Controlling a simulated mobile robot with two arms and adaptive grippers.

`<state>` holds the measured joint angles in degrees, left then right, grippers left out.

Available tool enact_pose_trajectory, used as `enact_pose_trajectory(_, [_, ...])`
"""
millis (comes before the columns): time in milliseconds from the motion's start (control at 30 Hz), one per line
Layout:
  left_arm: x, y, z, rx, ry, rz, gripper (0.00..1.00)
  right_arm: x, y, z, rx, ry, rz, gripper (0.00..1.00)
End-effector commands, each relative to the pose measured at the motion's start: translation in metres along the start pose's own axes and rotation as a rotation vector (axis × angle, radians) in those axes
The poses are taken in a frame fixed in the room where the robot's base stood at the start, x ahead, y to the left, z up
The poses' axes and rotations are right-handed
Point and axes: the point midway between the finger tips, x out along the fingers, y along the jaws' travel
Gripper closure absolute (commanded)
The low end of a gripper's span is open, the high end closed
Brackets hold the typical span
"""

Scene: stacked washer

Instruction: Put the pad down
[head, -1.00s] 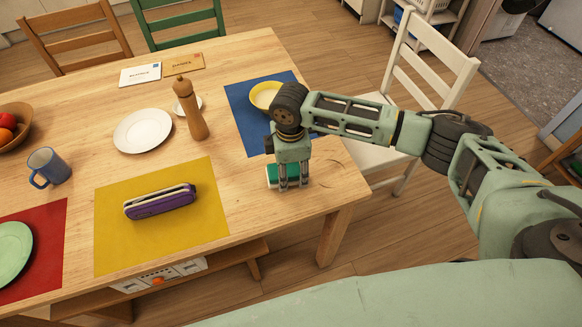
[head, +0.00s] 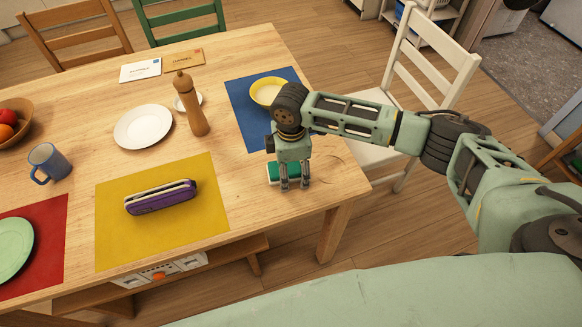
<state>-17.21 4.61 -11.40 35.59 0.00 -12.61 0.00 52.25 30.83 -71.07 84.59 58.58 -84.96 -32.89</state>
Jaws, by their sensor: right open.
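The pad (head: 275,172) is a small green block with a pale lower edge. It is at the right front part of the wooden table (head: 245,210), partly hidden behind my right gripper. My right gripper (head: 294,185) points down right at the pad, with its two fingers apart. Whether the fingers touch the pad is hard to tell from this view. My left gripper is not in the head view.
A blue mat (head: 247,120) with a yellow bowl (head: 267,91) lies behind the gripper. A yellow mat (head: 120,230) with a purple case (head: 161,198) lies to the left. A pepper mill (head: 190,105) stands by a white plate (head: 143,126). A white chair (head: 435,50) is at right.

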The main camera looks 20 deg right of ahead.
Motion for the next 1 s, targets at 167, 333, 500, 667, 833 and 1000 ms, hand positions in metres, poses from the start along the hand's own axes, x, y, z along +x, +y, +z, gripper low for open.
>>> enact_pose_trajectory(167, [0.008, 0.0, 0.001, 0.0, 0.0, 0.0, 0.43, -0.001, 0.001, 0.0, 0.0, 0.001, 0.003, 0.31])
enact_pose_trajectory(333, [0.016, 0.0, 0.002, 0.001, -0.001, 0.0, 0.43, -0.023, 0.002, -0.001, 0.0, 0.003, 0.005, 0.31])
enact_pose_trajectory(500, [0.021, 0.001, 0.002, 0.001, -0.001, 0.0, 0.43, -0.055, 0.001, 0.0, 0.0, 0.003, 0.005, 0.31])
enact_pose_trajectory(667, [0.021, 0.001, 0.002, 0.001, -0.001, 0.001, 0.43, -0.078, 0.0, 0.001, 0.0, 0.002, 0.003, 0.31])
enact_pose_trajectory(833, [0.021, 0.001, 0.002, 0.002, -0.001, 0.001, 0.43, -0.087, -0.001, 0.001, 0.001, 0.001, 0.002, 0.31])
enact_pose_trajectory(1000, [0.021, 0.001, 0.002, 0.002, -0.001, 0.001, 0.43, -0.088, -0.001, 0.001, 0.001, 0.001, 0.001, 0.31])
